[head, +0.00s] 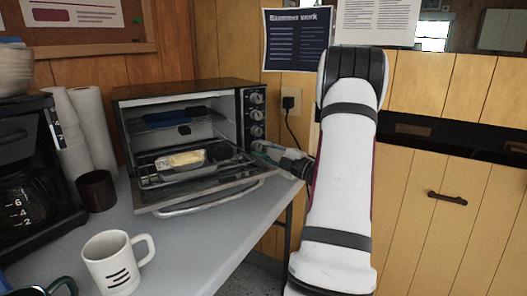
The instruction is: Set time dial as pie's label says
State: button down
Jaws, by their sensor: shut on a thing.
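The toaster oven (180,101) stands on the counter with its glass door (215,187) folded down. A pale yellow pie (187,159) in a foil tray sits at the oven's opening; no label on it is readable. Three dials show in a column on the oven's right-hand panel: the top dial (257,98), the middle dial (257,115) and a lower dial (257,132). My gripper (264,149) is at the bottom of this panel, just below them. It is shut on what seems to be the lowest dial, which its fingers hide. The dial markings are too small to read.
A white mug (116,262), a dark cup (97,190), paper rolls (93,130) and a coffee maker (30,165) stand on the grey counter (215,235) at left. The open door juts over the counter. A plug (288,103) is in the wall behind.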

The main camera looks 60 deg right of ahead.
jog(key=c, duration=1.3)
grip_release()
jog(key=shift+c, duration=0.2)
jog(key=shift+s+a+f, duration=0.1)
jog(key=shift+s+f, duration=0.1)
jog(key=shift+s, duration=1.1)
jog(key=shift+s+a+f, duration=0.1)
jog(key=shift+s+f, duration=0.1)
jog(key=shift+s, duration=1.15)
jog(key=shift+s+f, duration=0.2)
jog(key=shift+s, duration=1.1)
jog(key=shift+c, duration=0.5)
